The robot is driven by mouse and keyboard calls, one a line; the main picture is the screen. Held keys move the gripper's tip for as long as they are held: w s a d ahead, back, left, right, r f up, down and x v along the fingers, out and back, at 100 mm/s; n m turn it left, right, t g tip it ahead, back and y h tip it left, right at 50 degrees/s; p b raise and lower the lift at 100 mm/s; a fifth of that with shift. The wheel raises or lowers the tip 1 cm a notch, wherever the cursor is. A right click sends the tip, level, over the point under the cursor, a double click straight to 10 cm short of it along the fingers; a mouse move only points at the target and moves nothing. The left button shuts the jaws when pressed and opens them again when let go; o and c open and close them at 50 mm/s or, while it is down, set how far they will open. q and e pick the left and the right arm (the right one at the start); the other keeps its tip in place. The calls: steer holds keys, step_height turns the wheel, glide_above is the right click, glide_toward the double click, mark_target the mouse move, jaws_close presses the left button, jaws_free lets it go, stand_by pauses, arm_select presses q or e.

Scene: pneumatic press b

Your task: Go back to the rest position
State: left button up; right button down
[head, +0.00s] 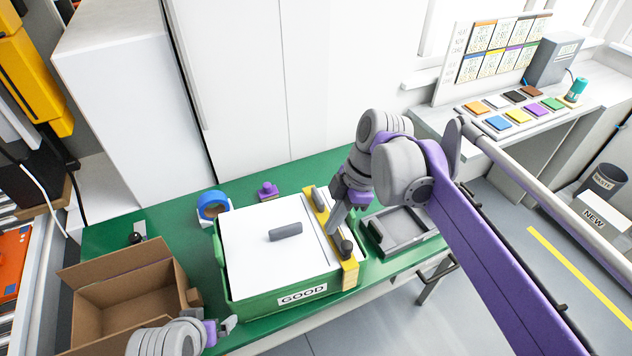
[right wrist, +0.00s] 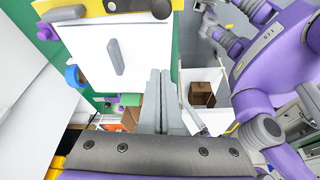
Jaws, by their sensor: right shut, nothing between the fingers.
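My right gripper (head: 337,216) hangs over the right side of the green box labelled GOOD (head: 262,308), beside the yellow bar (head: 322,222) with its dark knobs. Whether it touches the bar, I cannot tell. In the right wrist view its two grey fingers (right wrist: 160,98) are together, with nothing between them. My left gripper (head: 224,329) is low in the head view, between the cardboard box and the green box; its finger gap is not clear. The white lid (head: 262,255) with a grey handle covers the green box.
An open cardboard box (head: 125,290) stands at the left of the green table (head: 165,215). A blue tape roll (head: 213,205) and purple knob (head: 267,189) sit behind the green box. A grey tray (head: 405,232) lies to its right. A white cabinet (head: 250,80) stands behind.

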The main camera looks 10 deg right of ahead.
steer(key=shift+d, duration=0.1)
steer(key=s+d+f+m+t+h, duration=0.2)
steer(key=s+f+m, duration=0.4)
steer(key=m, duration=0.3)
steer(key=s+d+f+m+t+h, duration=0.1)
steer(key=s+d+f+m+t, duration=0.3)
steer(key=m, duration=0.6)
steer(key=s+d+f, duration=0.1)
steer(key=s+d, duration=0.1)
steer(key=s, duration=0.1)
steer(key=shift+d+f+h, duration=0.2)
steer(key=shift+f+h, duration=0.2)
